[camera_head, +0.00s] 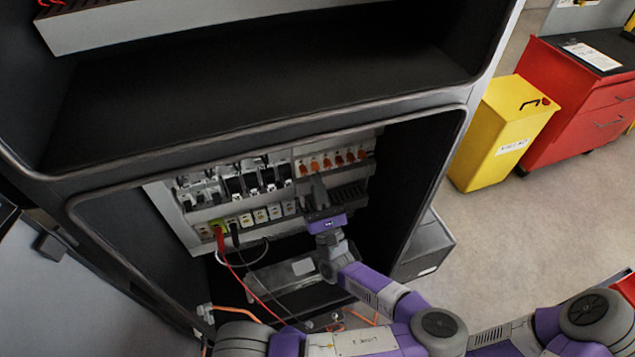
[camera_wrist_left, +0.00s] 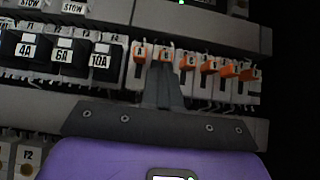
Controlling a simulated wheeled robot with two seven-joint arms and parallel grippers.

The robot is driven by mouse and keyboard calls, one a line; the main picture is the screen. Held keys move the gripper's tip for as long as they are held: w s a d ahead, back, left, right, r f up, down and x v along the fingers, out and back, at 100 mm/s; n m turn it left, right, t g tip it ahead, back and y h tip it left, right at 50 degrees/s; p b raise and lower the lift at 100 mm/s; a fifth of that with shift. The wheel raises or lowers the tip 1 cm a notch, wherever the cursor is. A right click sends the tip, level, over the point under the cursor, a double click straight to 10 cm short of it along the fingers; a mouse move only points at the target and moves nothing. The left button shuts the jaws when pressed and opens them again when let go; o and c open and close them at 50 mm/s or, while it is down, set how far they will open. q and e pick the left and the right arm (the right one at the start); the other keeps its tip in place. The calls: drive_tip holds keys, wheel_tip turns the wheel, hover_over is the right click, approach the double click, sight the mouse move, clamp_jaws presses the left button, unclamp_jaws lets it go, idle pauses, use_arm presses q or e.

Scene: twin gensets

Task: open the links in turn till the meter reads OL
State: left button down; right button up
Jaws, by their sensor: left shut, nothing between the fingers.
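A row of several orange-handled links (camera_head: 331,160) sits at the upper right of the panel in the open cabinet. The wrist view shows them close, with letters on the handles, from link A (camera_wrist_left: 140,52) at the left to the last link (camera_wrist_left: 250,74) at the right. My left gripper (camera_head: 317,190) is shut and empty in front of the row. In the wrist view its fingertips (camera_wrist_left: 164,72) are just below link B (camera_wrist_left: 167,53); I cannot tell whether they touch. Each link's open or closed state is unclear. I cannot make out a meter reading. My right gripper is out of view.
Black fuse carriers (camera_wrist_left: 62,56) marked 4A, 6A and 10A stand left of the links. A red lead (camera_head: 220,242) and a black lead (camera_head: 234,234) go to the lower terminal row. The cabinet wall (camera_head: 420,170) is close on the right. A yellow bin (camera_head: 500,135) stands outside.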

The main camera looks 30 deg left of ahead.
use_arm(q)
drive_tip(key=shift+r, duration=0.4)
drive_tip(key=w+a+f+b+v, duration=0.1)
drive_tip(key=f+v, duration=0.1)
drive_tip(key=v, duration=1.1)
drive_tip(key=shift+w+a+f, duration=0.2)
drive_tip(key=shift+a+f, duration=0.05)
